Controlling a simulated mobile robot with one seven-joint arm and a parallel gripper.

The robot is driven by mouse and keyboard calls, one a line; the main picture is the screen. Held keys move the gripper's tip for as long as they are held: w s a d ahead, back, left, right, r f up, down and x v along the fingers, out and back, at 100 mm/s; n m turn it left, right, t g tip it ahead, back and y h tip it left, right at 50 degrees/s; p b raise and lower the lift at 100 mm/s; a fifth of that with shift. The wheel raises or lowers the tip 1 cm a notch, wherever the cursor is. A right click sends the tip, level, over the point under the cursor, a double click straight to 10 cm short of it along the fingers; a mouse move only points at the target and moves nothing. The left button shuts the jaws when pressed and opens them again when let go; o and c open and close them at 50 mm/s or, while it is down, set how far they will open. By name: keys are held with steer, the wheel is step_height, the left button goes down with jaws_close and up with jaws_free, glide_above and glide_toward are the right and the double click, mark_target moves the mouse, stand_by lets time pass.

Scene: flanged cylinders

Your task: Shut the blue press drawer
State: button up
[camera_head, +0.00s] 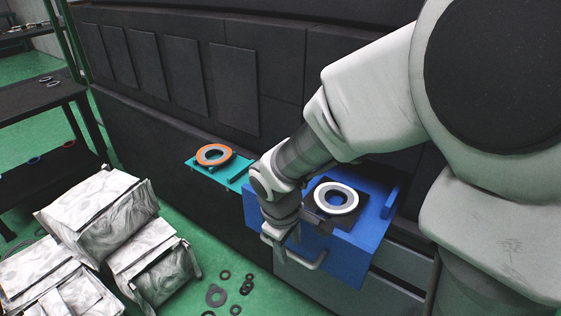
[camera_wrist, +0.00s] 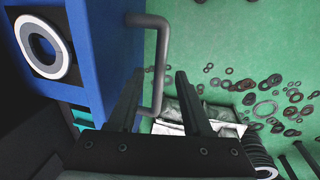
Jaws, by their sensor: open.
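The blue press drawer (camera_head: 349,258) stands pulled out from the dark machine, its front facing the lower left. A pale ring with a dark centre (camera_head: 337,198) lies on a dark plate on the drawer; it also shows in the wrist view (camera_wrist: 46,46). The grey bar handle (camera_head: 306,264) juts from the drawer front. My gripper (camera_head: 286,249) is open at the handle. In the wrist view my fingers (camera_wrist: 157,74) appear on either side of the handle bar (camera_wrist: 161,62), one toward the drawer front. I cannot tell whether they touch it.
A teal drawer (camera_head: 210,171) with an orange-rimmed ring (camera_head: 214,154) is out to the left of the blue one. Patterned pale boxes (camera_head: 100,210) stand at the lower left. Loose dark rings (camera_head: 216,295) lie on the green floor. A dark shelf (camera_head: 40,95) stands far left.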

steer(key=shift+w+f, duration=0.1)
steer(key=shift+f, duration=0.55)
jaws_close()
stand_by(1.0)
